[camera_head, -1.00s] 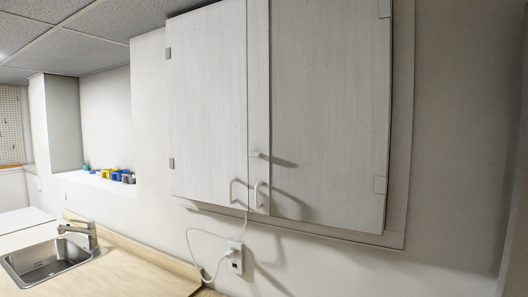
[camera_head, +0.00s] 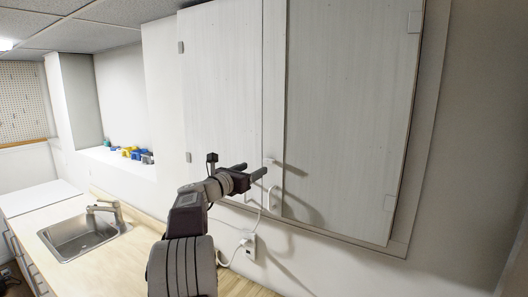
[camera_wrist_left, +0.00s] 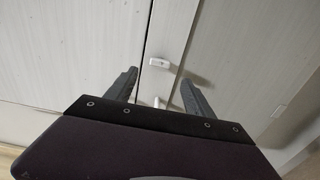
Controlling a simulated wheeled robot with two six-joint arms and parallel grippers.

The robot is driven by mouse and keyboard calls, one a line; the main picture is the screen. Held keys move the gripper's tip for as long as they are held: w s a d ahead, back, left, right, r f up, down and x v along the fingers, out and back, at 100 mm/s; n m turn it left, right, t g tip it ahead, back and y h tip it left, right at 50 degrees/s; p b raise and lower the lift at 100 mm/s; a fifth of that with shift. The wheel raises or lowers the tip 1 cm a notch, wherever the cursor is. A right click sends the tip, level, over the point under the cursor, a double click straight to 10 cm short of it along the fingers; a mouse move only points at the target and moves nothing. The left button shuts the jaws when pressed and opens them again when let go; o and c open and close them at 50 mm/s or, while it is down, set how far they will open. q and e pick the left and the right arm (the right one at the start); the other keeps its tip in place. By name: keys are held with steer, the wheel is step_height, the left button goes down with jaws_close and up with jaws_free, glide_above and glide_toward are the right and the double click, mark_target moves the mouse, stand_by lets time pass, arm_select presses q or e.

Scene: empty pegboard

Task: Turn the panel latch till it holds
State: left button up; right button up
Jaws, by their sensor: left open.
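The panel latch (camera_head: 269,161) is a small white knob at the seam between two pale cabinet doors. In the left wrist view the latch (camera_wrist_left: 159,64) lies crosswise, ahead of and between the fingers. My left gripper (camera_head: 256,170) is open and empty, just left of the latch and apart from it. Its two dark fingers also show in the left wrist view (camera_wrist_left: 158,92). A white door handle (camera_head: 273,196) is below the latch; the arm partly hides the other handle. My right gripper is out of view.
The white cabinet doors (camera_head: 340,110) hang on the wall. Below are a white outlet (camera_head: 249,245) with a cord, and a wooden counter with a sink (camera_head: 82,238). Small coloured objects (camera_head: 132,153) sit on a ledge at the left.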

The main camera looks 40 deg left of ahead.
mark_target(268, 161)
arm_select(q)
steer(key=w+p, duration=0.2)
steer(key=w, duration=0.1)
steer(key=w+p, duration=0.2)
steer(key=w, duration=0.1)
steer(key=w+a+p, duration=0.1)
steer(key=w+p, duration=0.1)
steer(key=p, duration=0.1)
steer(key=shift+w+a+r, duration=0.1)
steer(key=shift+w+r, duration=0.2)
steer(key=shift+w, duration=0.1)
steer(key=shift+w+f, duration=0.1)
steer(key=shift+w, duration=0.1)
steer(key=shift+c, duration=0.3)
